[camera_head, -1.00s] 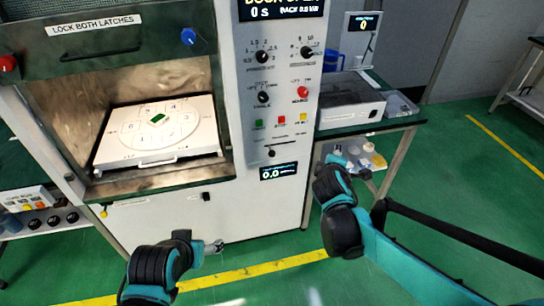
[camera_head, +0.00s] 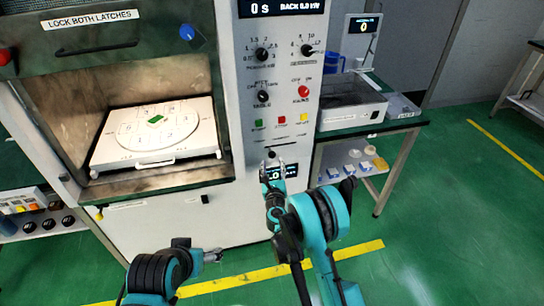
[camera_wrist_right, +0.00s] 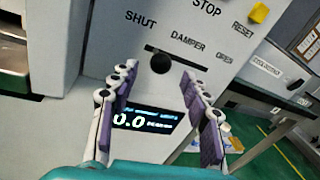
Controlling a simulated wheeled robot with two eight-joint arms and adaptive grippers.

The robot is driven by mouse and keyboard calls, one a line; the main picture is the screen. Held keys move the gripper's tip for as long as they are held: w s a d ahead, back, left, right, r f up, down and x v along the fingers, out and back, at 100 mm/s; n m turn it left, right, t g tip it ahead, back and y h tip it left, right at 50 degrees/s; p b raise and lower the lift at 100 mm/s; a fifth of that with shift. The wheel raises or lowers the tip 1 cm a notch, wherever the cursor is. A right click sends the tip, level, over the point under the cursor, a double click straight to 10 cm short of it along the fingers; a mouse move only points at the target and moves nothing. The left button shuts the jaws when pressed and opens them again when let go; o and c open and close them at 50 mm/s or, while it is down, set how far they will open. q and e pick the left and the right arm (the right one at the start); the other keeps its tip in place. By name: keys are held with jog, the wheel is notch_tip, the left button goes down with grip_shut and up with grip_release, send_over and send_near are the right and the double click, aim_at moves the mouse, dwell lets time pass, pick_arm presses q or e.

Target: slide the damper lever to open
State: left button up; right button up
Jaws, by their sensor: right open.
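The damper lever is a round black knob (camera_wrist_right: 160,63) in a slot on the microwave generator's front panel, below the "DAMPER" label. It sits toward the slot's "SHUT" end, left of "OPEN". In the head view the knob (camera_head: 271,154) shows just above my right gripper (camera_head: 273,170). In the wrist view my right gripper (camera_wrist_right: 157,80) is open and empty, one finger on each side below the knob; contact is not visible. My left gripper (camera_head: 213,255) hangs low in front of the cabinet, away from the panel; its finger opening is too small to judge.
A lit display (camera_wrist_right: 145,122) lies between my right fingers. Colored STOP and RESET buttons (camera_head: 281,121) and dials (camera_head: 262,55) are above the slot. A side table (camera_head: 405,124) stands right; the open chamber holds a white tray (camera_head: 110,155).

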aim_at(272, 154)
jog(key=w+b, duration=0.1)
jog(key=w, duration=0.5)
jog(key=shift+w+a, duration=0.1)
jog(key=shift+w, duration=0.1)
grip_shut()
